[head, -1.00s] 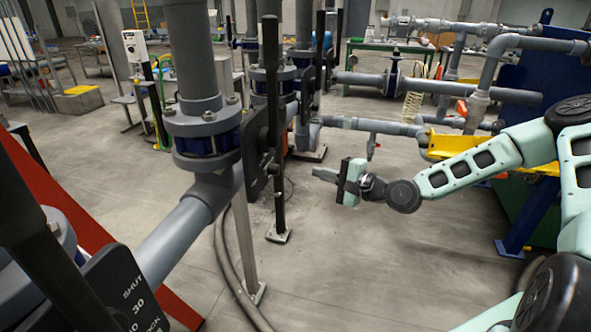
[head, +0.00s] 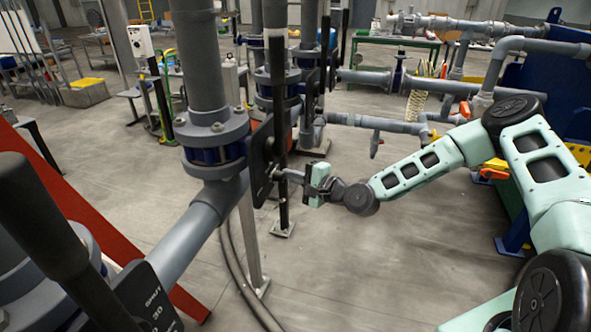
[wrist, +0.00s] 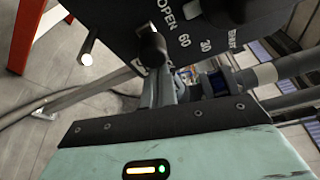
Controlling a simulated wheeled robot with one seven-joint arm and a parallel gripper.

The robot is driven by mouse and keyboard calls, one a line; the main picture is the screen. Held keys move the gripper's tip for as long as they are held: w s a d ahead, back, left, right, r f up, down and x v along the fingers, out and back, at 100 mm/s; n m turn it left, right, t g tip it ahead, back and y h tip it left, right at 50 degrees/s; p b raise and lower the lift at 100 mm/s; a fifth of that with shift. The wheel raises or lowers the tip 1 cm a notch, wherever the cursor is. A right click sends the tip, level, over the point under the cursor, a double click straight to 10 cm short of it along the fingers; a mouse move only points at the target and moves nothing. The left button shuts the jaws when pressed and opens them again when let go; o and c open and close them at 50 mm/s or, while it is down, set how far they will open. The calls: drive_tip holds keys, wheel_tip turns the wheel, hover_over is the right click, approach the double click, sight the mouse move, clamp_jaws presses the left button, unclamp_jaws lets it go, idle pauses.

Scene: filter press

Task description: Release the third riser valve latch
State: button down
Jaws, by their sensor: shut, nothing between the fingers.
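A dark valve plate (head: 262,160) stands beside a grey riser with a blue-banded valve (head: 215,148). A long black lever (head: 275,80) rises upright in front of it. In the wrist view the plate (wrist: 185,28) fills the top and reads OPEN, 60, 30. A black rounded knob (wrist: 152,48), possibly the latch, sits at its lower edge. My gripper (head: 288,175) reaches the plate from the right. Its fingers (wrist: 162,88) are shut and empty, just below the knob in the wrist view. I cannot tell whether they touch it. The frames do not settle which riser is third.
A nearer valve plate (head: 150,300) with a black lever (head: 40,215) stands at lower left, by a red beam (head: 60,185). More risers (head: 307,60) stand behind. A thin post (head: 250,240) and a floor hose run below.

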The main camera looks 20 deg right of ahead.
sight(283, 182)
drive_tip(key=shift+s, duration=0.1)
drive_tip(key=shift+s+a, duration=1.1)
drive_tip(key=shift+s, duration=0.3)
drive_tip(key=shift+f, duration=0.1)
